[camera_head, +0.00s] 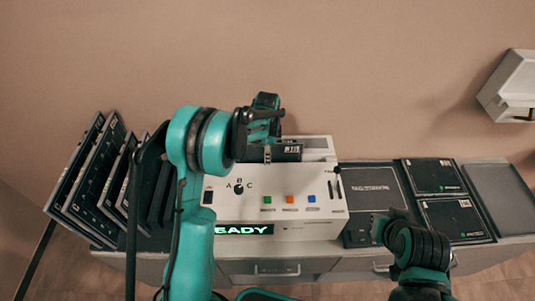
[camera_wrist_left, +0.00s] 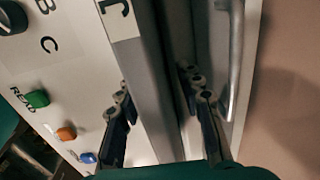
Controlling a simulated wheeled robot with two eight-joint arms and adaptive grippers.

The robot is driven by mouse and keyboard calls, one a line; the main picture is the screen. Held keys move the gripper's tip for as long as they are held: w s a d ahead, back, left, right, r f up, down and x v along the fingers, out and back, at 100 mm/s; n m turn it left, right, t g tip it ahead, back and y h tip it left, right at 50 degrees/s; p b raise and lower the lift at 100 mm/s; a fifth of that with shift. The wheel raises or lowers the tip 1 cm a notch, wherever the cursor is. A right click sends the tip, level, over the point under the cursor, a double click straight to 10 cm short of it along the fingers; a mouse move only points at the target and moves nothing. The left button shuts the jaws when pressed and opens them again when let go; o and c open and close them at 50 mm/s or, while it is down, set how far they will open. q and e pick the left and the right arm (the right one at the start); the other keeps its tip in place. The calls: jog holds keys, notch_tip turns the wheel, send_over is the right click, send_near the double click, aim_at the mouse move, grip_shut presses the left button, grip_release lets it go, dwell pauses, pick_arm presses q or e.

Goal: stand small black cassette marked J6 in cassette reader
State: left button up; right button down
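The small black cassette (camera_head: 287,152) stands upright at the top of the white cassette reader (camera_head: 262,188), its pale label partly readable. In the left wrist view the cassette (camera_wrist_left: 165,75) shows as a dark and grey slab with a white label bearing a "J"; the rest of its mark is cut off. My left gripper (camera_head: 267,150) points down at the reader's top. How deep the cassette sits is hidden. My right gripper (camera_head: 380,226) hangs low at the right, its fingers unclear.
Several black panels (camera_head: 85,175) lean in a rack at the left. Flat black cases (camera_head: 375,195) and a grey tray (camera_head: 503,190) lie right of the reader. A white wall box (camera_head: 510,85) is at the upper right. The reader's front has coloured buttons and a lit display.

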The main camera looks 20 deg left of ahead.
pick_arm(q)
notch_tip(320, 180, up, 12)
jog(key=shift+r, duration=0.1)
dwell(0.4)
dwell(0.3)
notch_tip(320, 180, up, 6)
jog(key=p, duration=0.4)
dwell(0.3)
